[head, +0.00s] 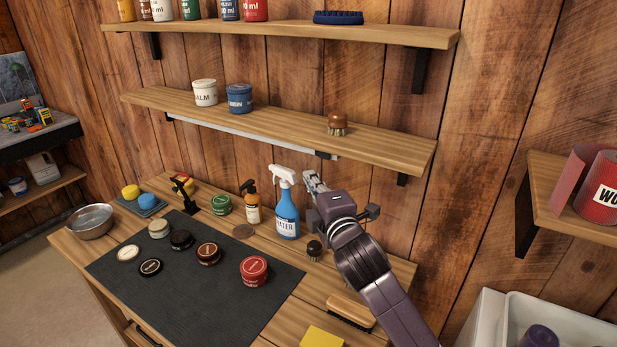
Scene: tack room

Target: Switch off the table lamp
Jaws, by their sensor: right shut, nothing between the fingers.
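No plain table lamp shows in the head view. A pale bar (250,138), which looks like a light strip, runs under the middle shelf; its right end has a dark part (325,154). I cannot tell whether it is lit. My right gripper (312,178) is shut and empty, just below that dark end and to the right of the blue spray bottle (286,215). I cannot tell whether its tips touch anything. My left gripper is out of view.
The wooden bench holds a dark mat (200,308) with several tins, a metal bowl (91,221), a black stand (188,200), an amber pump bottle (251,207) and brushes. The middle shelf (385,152) overhangs my gripper. A right shelf (548,205) holds a red roll.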

